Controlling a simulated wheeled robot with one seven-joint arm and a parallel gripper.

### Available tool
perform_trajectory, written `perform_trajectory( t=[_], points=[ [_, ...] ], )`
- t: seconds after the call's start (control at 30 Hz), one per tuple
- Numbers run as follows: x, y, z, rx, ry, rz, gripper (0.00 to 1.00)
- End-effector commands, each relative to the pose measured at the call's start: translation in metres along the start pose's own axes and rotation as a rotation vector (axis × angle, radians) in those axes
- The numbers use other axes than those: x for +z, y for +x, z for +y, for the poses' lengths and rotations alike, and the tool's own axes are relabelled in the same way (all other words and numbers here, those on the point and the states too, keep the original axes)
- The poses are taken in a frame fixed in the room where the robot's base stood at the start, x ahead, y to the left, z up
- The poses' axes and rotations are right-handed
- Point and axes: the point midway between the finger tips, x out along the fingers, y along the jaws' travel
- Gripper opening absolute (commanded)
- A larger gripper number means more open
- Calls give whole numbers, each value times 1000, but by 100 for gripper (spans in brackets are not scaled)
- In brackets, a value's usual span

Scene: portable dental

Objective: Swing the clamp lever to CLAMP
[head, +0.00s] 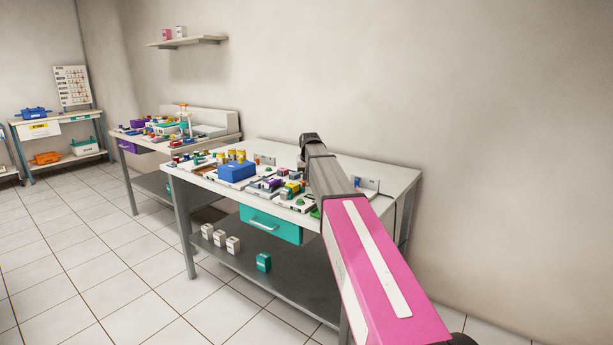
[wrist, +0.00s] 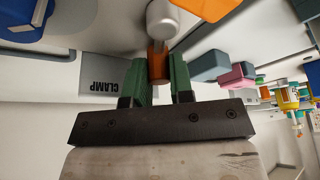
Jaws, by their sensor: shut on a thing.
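In the wrist view, my gripper (wrist: 158,82) has two green fingers closed on the orange grip of the clamp lever (wrist: 157,62). A rounded light grey piece (wrist: 162,20) adjoins the orange grip just beyond the fingers. A grey plate marked CLAMP (wrist: 103,84) lies left of the fingers, and the grip is apart from its lettering in the picture. In the head view, my arm hides the fingers and the lever over the right part of the near bench (head: 395,179).
A blue box (head: 237,171) and several small coloured items crowd the near bench. In the wrist view, a teal block (wrist: 208,65) and a pink block (wrist: 237,75) stand close right of the fingers. A teal drawer (head: 270,225) hangs under the bench top.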

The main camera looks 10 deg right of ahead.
Motion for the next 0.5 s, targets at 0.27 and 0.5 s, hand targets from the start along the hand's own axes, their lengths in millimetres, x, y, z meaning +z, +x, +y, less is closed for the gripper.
perform_trajectory(
  t=[0.27, 0.5],
  points=[
    [4, -1, 9, 99, 236, 2, 0],
    [8, -3, 16, 185, 447, 1, 0]
  ],
)
